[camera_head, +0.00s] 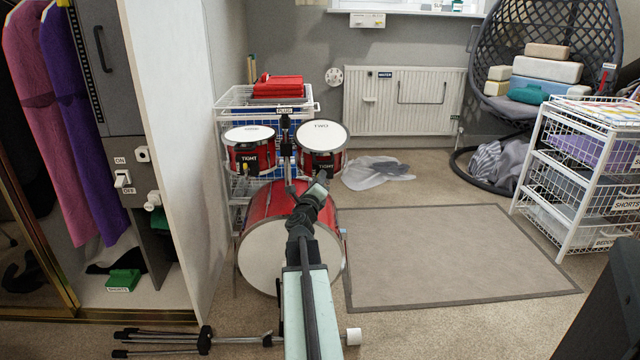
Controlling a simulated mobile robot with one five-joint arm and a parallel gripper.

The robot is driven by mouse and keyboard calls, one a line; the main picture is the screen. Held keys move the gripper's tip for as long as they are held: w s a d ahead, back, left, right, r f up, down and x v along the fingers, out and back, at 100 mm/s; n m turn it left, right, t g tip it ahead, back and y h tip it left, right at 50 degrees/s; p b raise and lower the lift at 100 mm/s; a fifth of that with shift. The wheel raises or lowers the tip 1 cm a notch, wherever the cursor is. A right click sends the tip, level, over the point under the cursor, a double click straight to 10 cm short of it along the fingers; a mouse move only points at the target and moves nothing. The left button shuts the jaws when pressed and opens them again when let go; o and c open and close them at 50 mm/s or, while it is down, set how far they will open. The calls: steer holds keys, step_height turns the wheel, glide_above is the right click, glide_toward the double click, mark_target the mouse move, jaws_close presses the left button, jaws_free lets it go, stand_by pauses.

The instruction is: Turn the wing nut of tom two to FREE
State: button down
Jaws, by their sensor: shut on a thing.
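Tom two (319,134) is a small red drum with a white head marked TWO. It is mounted at the upper right of the drum kit. A TIGHT label (326,166) shows on its lower front. My gripper (322,177) is at the lower front of tom two, just below that label. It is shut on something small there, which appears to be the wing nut. The jaws and arm hide the nut, so its angle cannot be read. The second tom (249,134), also red with a TIGHT label, is to the left. The red bass drum (262,255) stands below.
A white wire rack (232,98) with a red case (278,86) stands behind the kit. A folded black stand (160,338) lies on the floor at front left. A grey rug (450,255) lies clear to the right. A plastic bag (375,173) lies behind.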

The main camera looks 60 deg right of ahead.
steer(key=shift+w+a+f+n+h+b, duration=0.15)
steer(key=shift+w+n+h+b, duration=0.15)
steer(key=shift+n, duration=0.4)
stand_by(0.8)
steer(key=c, duration=1.5)
jaws_free()
steer(key=shift+s, duration=0.1)
steer(key=b+v, duration=0.1)
steer(key=v, duration=0.6)
steer(key=shift+s+a, duration=0.15)
steer(key=shift+a, duration=0.15)
